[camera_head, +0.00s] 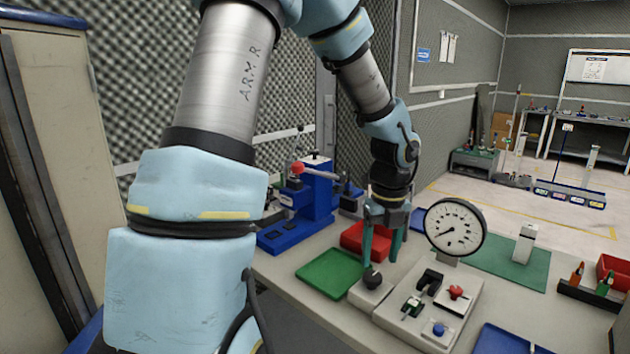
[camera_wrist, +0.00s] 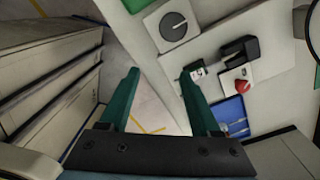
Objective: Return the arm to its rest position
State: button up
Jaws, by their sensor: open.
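My arm reaches over the workbench (camera_head: 320,322) in the head view, its large light-blue links filling the left and middle. My gripper (camera_head: 382,262) has two green fingers pointing down, spread apart with nothing seen between them. It hangs above the bench, behind a grey block with a dark round knob (camera_head: 372,280). In the wrist view my gripper (camera_wrist: 160,82) shows its fingers wide apart, with floor and a bench edge visible between them. The knob block also shows in the wrist view (camera_wrist: 172,26), beyond the fingertips.
A dial gauge (camera_head: 455,227) stands right of my gripper. A panel with a red knob (camera_head: 456,292) and a blue button lies in front. A green tray (camera_head: 328,273), a red bin (camera_head: 362,238) and a blue machine (camera_head: 312,195) are nearby. A cabinet (camera_head: 55,130) stands at the left.

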jog(key=s+a+r+n, duration=0.1)
jog(key=s+a+n, duration=0.1)
jog(key=a+n, duration=0.8)
jog(key=s+a+n+t, duration=0.1)
jog(key=s+a+n, duration=0.2)
jog(key=a+n, duration=0.8)
jog(key=n+b, duration=0.1)
jog(key=n, duration=1)
jog(key=shift+r+n+t+h, duration=0.3)
jog(key=shift+r, duration=0.05)
jog(key=shift+o, duration=0.2)
jog(key=shift+w, duration=0.1)
